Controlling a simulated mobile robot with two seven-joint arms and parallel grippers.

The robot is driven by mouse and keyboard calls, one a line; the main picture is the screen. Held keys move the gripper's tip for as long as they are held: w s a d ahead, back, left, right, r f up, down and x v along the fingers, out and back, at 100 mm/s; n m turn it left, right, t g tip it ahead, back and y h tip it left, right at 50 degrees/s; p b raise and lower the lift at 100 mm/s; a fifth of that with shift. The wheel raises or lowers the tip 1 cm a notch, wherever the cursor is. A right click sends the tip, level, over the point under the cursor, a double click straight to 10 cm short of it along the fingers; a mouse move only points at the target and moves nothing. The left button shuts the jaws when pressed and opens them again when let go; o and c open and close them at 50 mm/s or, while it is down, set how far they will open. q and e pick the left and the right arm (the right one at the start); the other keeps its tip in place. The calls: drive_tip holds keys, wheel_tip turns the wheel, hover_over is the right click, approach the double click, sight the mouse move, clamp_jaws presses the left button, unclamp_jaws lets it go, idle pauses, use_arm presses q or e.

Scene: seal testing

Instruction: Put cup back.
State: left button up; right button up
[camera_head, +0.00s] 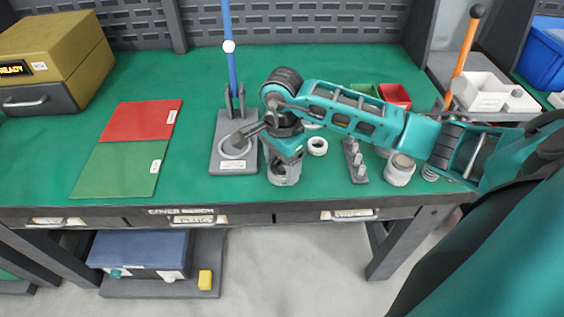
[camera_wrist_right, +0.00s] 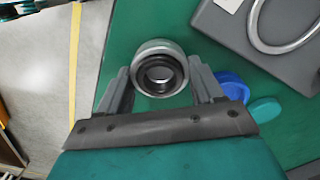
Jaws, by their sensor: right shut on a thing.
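My right gripper (camera_head: 285,168) is over the front part of the green bench, just right of the grey press plate. In the right wrist view, its two grey fingers (camera_wrist_right: 160,88) are closed on either side of a grey round cup (camera_wrist_right: 153,47). I look into the cup's open top, which shows a dark inner ring and a light centre. In the head view the cup is mostly covered by the gripper, and I cannot tell whether it touches the bench. My left gripper is not in view.
The grey press plate (camera_head: 222,160) carries a metal ring and an upright blue lever (camera_head: 229,60). Red (camera_head: 140,120) and green (camera_head: 118,169) mats lie left. A white ring (camera_head: 317,146), a peg block (camera_head: 355,161) and a pale jar (camera_head: 400,169) stand right. A blue disc (camera_wrist_right: 232,86) lies beside one finger.

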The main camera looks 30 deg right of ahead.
drive_tip(key=shift+f, duration=0.1)
drive_tip(key=o, duration=0.6)
drive_tip(key=shift+f, duration=0.1)
drive_tip(key=shift+c, duration=0.2)
drive_tip(key=o, duration=0.5)
drive_tip(key=shift+c, duration=0.2)
wheel_tip(320, 180, up, 12)
drive_tip(key=shift+r, duration=0.25)
